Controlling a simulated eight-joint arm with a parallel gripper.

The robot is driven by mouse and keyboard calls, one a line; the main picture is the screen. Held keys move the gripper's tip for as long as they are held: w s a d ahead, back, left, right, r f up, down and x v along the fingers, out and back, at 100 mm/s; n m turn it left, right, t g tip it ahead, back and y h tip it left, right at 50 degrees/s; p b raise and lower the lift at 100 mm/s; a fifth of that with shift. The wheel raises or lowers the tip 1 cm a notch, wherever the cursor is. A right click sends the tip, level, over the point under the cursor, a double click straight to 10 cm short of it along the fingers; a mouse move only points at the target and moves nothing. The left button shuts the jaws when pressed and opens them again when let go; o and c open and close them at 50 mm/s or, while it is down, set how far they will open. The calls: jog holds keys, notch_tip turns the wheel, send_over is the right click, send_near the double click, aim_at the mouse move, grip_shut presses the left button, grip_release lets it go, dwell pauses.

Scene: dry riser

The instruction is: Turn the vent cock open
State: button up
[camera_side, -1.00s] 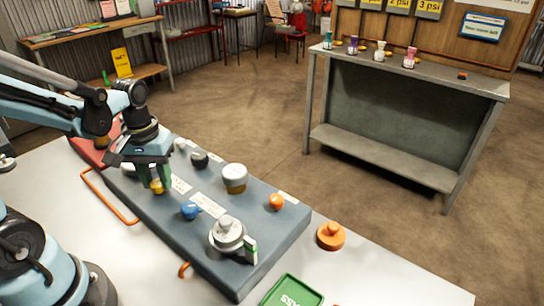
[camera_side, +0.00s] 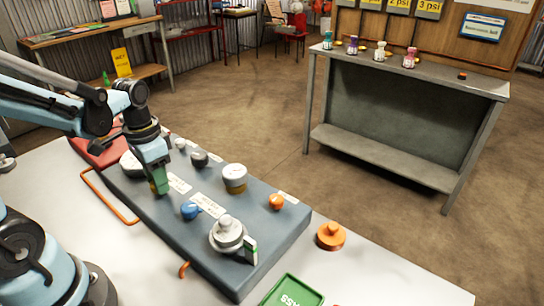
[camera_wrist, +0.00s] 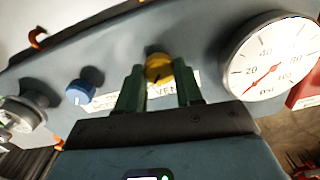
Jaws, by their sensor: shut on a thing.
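The vent cock is a yellow round knob (camera_wrist: 159,67) on the blue-grey panel (camera_wrist: 205,45), beside a white label partly reading "VEN". A dark mark shows on the knob. My gripper (camera_wrist: 158,82) has its two green fingers on either side of the knob, shut on it. In the side view my gripper (camera_side: 159,187) points down at the panel (camera_side: 262,236), and its fingers line up so that they hide most of the knob.
A blue knob (camera_side: 190,210) and a metal fitting (camera_side: 228,234) stand to the right of my gripper in the side view. An orange button (camera_side: 331,236) sits off the panel.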

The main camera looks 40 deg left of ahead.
dwell(0.4)
jog(key=o, duration=1)
jog(key=shift+o, duration=0.2)
notch_tip(320, 180, up, 12)
dwell(0.5)
jog(key=w+d+f+n+t, duration=0.1)
jog(key=w+d+f+t, duration=0.1)
jog(key=d+f+t, duration=0.2)
jog(key=shift+w+d+f+n+t, duration=0.3)
jog(key=shift+w+d+t, duration=0.1)
jog(key=shift+d+t, duration=1.4)
